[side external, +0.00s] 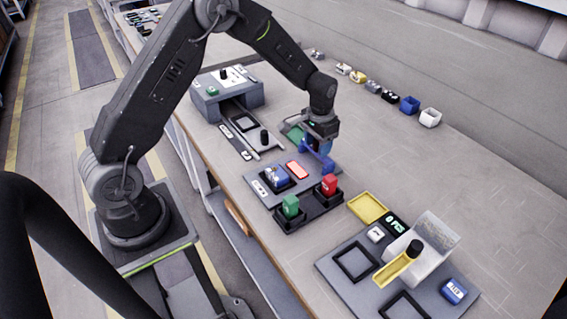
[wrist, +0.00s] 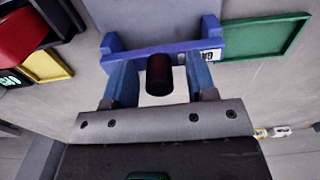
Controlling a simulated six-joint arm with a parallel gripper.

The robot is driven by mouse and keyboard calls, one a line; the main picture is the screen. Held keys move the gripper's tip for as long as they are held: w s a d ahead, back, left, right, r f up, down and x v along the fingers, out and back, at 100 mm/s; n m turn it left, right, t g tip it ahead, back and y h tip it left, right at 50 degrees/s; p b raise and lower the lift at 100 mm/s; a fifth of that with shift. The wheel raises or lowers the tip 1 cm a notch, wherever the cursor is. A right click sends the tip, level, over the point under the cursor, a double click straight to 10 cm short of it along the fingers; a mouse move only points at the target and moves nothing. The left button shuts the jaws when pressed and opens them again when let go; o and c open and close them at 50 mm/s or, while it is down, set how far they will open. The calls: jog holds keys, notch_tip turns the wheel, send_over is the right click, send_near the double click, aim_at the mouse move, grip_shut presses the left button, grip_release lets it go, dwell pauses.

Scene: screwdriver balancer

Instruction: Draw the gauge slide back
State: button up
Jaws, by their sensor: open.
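My gripper (wrist: 161,72) is open, with its two blue-grey fingers on either side of a dark upright knob (wrist: 159,75). Gaps show between the knob and both fingers. Past the knob is a blue bracket (wrist: 165,48) with a small white label, beside a grey plate. In the side external view my gripper (side external: 318,157) points down at the blue bracket (side external: 326,165) at the plate's far edge, and hides the knob. A grey slide with another black knob (side external: 264,136) sticks out of a grey housing (side external: 228,95). I cannot tell which part is the gauge slide.
A green tray (side external: 292,132) lies close beside my gripper. Red (side external: 329,184) and green (side external: 290,205) blocks stand in a black holder nearby. A yellow tray (side external: 368,207) and a counter station (side external: 350,285) are to the right.

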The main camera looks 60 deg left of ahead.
jog(key=shift+s+d+f, duration=0.1)
jog(key=shift+s+f, duration=0.15)
jog(key=shift+w+r, duration=0.15)
jog(key=shift+r, duration=3.55)
jog(key=shift+r, duration=0.4)
jog(key=s+d+r+t, duration=0.3)
jog(key=s+d+r, duration=0.1)
jog(key=s+r, duration=0.9)
jog(key=s+d+r+t, duration=0.1)
jog(key=s, duration=0.6)
jog(key=s+d+r+t, duration=0.1)
jog(key=s+r, duration=0.1)
jog(key=s, duration=0.5)
jog(key=shift+d+r+t, duration=0.2)
jog(key=shift+d+t, duration=0.1)
jog(key=shift+d, duration=0.05)
